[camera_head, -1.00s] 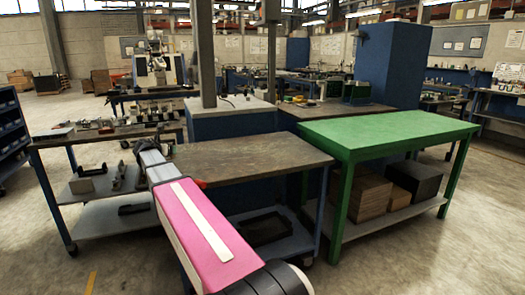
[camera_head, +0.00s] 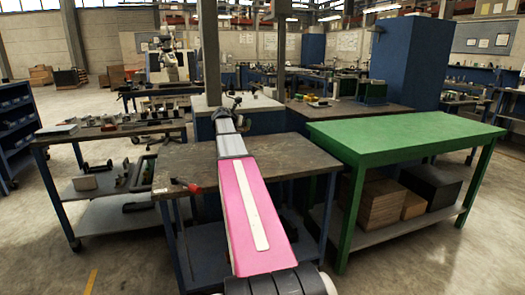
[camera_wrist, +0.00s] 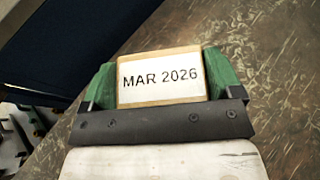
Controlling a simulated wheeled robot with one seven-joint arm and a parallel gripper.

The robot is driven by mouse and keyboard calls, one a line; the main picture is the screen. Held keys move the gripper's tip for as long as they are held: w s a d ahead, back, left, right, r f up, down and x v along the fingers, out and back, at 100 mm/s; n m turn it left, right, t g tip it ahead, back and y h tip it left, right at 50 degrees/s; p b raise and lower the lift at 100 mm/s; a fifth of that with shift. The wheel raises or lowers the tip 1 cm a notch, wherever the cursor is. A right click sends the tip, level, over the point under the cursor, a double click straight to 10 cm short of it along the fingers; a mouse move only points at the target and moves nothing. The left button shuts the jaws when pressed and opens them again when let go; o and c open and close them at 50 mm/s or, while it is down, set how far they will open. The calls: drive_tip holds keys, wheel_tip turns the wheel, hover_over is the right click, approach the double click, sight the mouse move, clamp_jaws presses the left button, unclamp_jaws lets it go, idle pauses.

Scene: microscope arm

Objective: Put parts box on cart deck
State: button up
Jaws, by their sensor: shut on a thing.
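My gripper shows in the wrist view (camera_wrist: 160,85), with its green fingers shut on a box (camera_wrist: 160,78), which I take for the parts box. The box has tan edges and a white label reading "MAR 2026". In the head view my arm reaches forward over the dark brown top (camera_head: 165,160) of a blue-legged stand, which may be the cart deck. The gripper and the box are mostly hidden there behind my arm. In the wrist view the scratched brown top (camera_wrist: 270,110) lies below the box; I cannot tell the gap.
A green table (camera_head: 405,135) with a bare top stands at right, boxes beneath. A wheeled cart (camera_head: 110,133) with small parts stands at left. A post (camera_head: 210,60) rises behind.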

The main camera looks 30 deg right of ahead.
drive_tip(key=s+d+f, duration=0.2)
drive_tip(key=s, duration=0.1)
drive_tip(key=s+d+f, duration=0.2)
drive_tip(key=s, duration=0.1)
drive_tip(key=s+d+f, duration=0.2)
drive_tip(key=shift+s+f, duration=0.25)
drive_tip(key=shift+s, duration=0.15)
drive_tip(key=shift+d+f, duration=0.1)
drive_tip(key=shift+f, duration=1.95)
drive_tip(key=o, duration=0.8)
drive_tip(key=shift+f, duration=0.1)
drive_tip(key=shift+o, duration=0.7)
drive_tip(key=shift+s, duration=0.1)
drive_tip(key=v, duration=1.2)
